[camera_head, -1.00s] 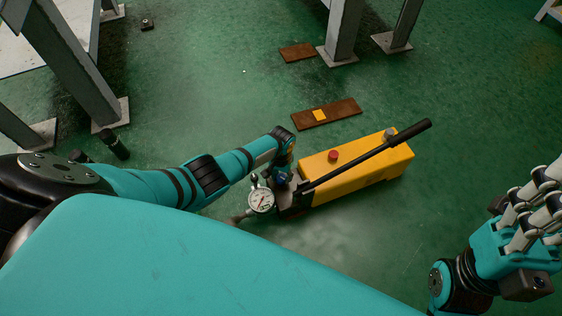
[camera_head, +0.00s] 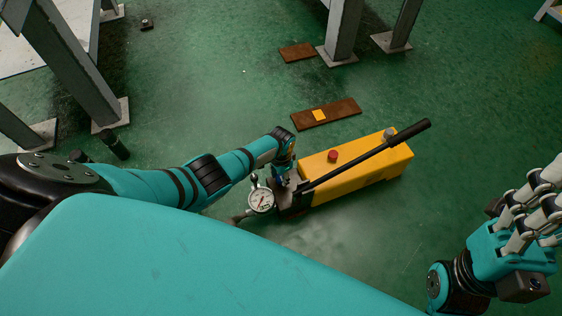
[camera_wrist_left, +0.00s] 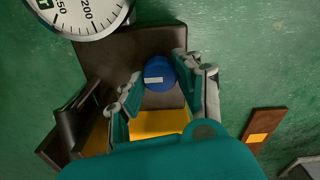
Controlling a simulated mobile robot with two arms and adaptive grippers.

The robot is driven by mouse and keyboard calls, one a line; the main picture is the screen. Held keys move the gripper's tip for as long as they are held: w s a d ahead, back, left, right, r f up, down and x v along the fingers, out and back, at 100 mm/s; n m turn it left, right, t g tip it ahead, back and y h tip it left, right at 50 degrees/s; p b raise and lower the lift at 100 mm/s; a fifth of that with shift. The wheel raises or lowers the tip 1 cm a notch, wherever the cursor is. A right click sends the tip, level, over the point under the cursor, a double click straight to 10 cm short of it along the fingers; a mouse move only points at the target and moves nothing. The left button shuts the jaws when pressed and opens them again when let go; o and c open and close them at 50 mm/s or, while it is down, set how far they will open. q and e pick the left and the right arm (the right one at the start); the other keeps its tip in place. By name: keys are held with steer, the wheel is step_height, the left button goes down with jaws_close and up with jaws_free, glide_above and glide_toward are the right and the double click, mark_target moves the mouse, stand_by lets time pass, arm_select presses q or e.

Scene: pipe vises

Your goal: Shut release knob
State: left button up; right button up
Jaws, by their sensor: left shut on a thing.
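The release knob (camera_wrist_left: 158,73) is round and blue with a small pale label. It sits on the dark metal block at the front end of a yellow hand pump (camera_head: 375,165). My left gripper (camera_head: 284,178) is down at that block, and in the left wrist view its fingers (camera_wrist_left: 160,82) stand on both sides of the knob, shut on it. In the head view the fingers mostly hide the knob. My right gripper (camera_head: 525,220) is at the right edge, away from the pump, its fingers partly cut off by the frame.
A round white pressure gauge (camera_head: 261,200) stands close to the left of my left gripper. The pump's black lever (camera_head: 370,160) slants over its body, which has a red cap (camera_head: 333,156). A rusty plate (camera_head: 326,113) lies behind. Grey steel legs (camera_head: 343,30) stand farther back.

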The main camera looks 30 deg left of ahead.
mark_target(281, 177)
stand_by(0.3)
arm_select(q)
steer(key=o, duration=1.1)
steer(key=shift+o, duration=0.2)
steer(key=shift+r, duration=0.15)
step_height(281, 177, up, 12)
steer(key=shift+f, duration=0.2)
